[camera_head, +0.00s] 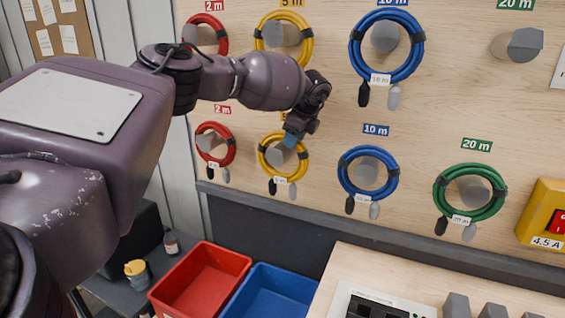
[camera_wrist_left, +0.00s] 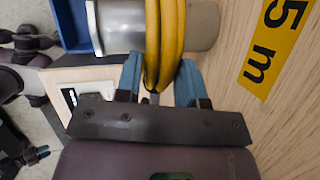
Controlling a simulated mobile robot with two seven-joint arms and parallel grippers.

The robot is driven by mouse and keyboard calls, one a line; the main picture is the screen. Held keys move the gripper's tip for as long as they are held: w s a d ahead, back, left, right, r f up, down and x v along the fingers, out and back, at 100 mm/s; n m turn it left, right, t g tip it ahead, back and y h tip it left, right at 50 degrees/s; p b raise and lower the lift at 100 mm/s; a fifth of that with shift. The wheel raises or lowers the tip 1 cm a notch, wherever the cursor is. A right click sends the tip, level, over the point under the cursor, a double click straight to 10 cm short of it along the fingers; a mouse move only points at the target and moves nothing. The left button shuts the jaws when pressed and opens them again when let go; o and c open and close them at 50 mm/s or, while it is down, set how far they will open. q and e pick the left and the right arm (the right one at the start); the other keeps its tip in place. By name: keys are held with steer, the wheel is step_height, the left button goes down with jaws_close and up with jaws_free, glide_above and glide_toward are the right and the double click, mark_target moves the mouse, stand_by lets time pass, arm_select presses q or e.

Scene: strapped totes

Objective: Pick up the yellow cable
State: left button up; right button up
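A coiled yellow cable (camera_head: 262,163) hangs on a grey peg in the lower row of the wooden board. A second yellow coil (camera_head: 261,38) hangs above it on the upper row. My left gripper (camera_head: 291,140) is at the upper right of the lower yellow coil. In the left wrist view, strands of the yellow cable (camera_wrist_left: 166,35) run between its two blue fingers (camera_wrist_left: 158,78). The fingers are close beside the strands; whether they press on them is unclear. What looks like my right gripper (camera_wrist_left: 40,153) shows small at the left edge of that view.
Red coils (camera_head: 232,150) hang left of the yellow ones. Blue coils (camera_head: 340,178) and a green coil (camera_head: 437,195) hang to the right. A bare peg (camera_head: 518,44) is at upper right. A red tote (camera_head: 240,262) and a blue tote (camera_head: 313,283) stand below.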

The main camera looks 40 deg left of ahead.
arm_select(q)
jaws_close()
steer(key=shift+w+r, duration=0.1)
steer(key=shift+r, duration=0.1)
steer(key=shift+r+b, duration=0.4)
steer(key=shift+r, duration=0.15)
steer(key=shift+s, duration=0.25)
steer(key=s+d+b, duration=0.4)
steer(key=s, duration=1.3)
arm_select(e)
steer(key=f, duration=0.3)
steer(key=shift+w+f, duration=0.4)
